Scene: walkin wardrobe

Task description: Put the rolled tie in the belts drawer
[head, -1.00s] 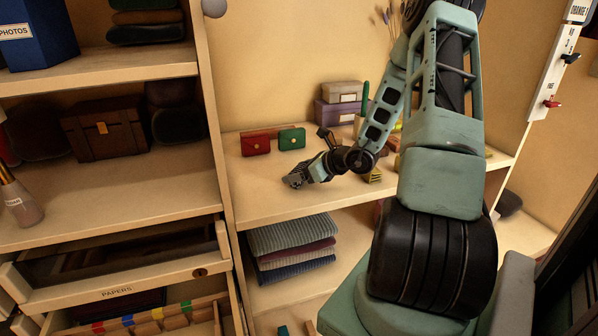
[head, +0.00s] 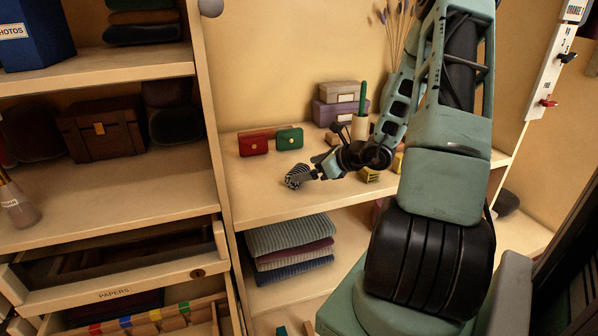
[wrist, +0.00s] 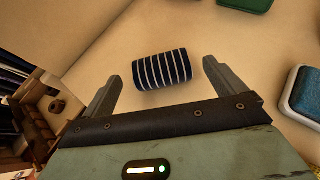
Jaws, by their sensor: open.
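The rolled tie, dark navy with pale stripes, lies on the pale shelf. In the wrist view the rolled tie (wrist: 162,70) sits between and ahead of the two grey fingers of my gripper (wrist: 160,76), with gaps at both sides. My gripper is open and empty. In the head view my gripper (head: 305,176) is low over the shelf's front part, with the small striped tie (head: 294,180) at its tips. An open drawer labelled PAPERS (head: 115,292) is at the lower left. Below it is another open drawer (head: 215,328) with colored tabs; I see no belts label.
A red pouch (head: 253,144) and a green pouch (head: 289,138) stand behind the tie. Stacked boxes (head: 338,100) and a cup (head: 361,126) are farther back. Folded clothes (head: 290,240) lie on the shelf below. An upright panel (head: 212,150) separates shelf and drawers.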

